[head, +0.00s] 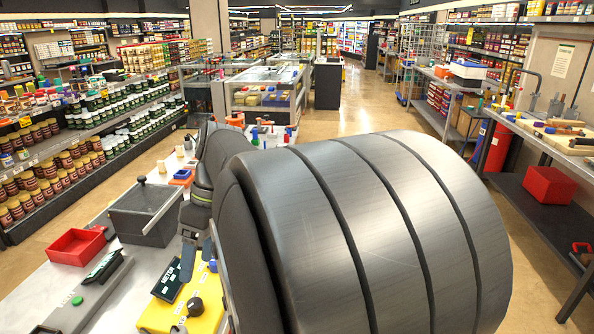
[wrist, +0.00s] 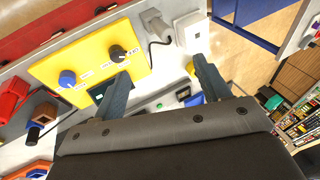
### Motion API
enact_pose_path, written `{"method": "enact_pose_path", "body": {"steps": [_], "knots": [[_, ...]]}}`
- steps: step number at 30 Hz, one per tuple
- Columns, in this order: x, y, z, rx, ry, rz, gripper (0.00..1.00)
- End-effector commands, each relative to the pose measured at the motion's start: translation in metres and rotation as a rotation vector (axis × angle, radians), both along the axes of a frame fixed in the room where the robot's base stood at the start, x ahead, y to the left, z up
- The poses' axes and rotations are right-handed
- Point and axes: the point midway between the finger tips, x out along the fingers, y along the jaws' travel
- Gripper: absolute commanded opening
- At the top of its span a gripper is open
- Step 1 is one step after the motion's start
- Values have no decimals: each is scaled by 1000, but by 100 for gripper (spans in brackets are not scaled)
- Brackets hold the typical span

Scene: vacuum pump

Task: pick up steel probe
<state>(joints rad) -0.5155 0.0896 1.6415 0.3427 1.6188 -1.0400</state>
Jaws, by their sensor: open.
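I cannot pick out the steel probe for certain in either view; my arm and gripper hide part of the bench. My gripper (wrist: 160,82) is open, with its two grey fingers apart and nothing seen held between them. In the wrist view the fingers reach toward a yellow panel (wrist: 92,64) with a blue knob (wrist: 67,78) and a black knob (wrist: 117,53). In the head view the fingers are above the bench near the yellow panel (head: 203,313) and a black meter (head: 168,283). My large dark arm covers the middle and right of that view.
A grey lidded box (head: 145,210) and a red tray (head: 78,247) stand on the left of the bench. A grey device with a green button (head: 78,300) is in front. In the wrist view, a white plate (wrist: 192,33) and a cable plug (wrist: 155,22) are beside the panel.

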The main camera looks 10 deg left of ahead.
Motion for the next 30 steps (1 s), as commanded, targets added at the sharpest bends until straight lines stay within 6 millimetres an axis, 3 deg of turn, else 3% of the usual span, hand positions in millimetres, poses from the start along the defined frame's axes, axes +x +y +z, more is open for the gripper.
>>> {"method": "enact_pose_path", "body": {"steps": [2, 11, 24, 30], "knots": [[0, 0, 0, 0, 0, 0, 54], [-1, 1, 0, -5, -4, 2, 54], [-52, 30, 7, -171, -257, 40, 54], [-63, 36, 12, -191, -341, 37, 54]]}}
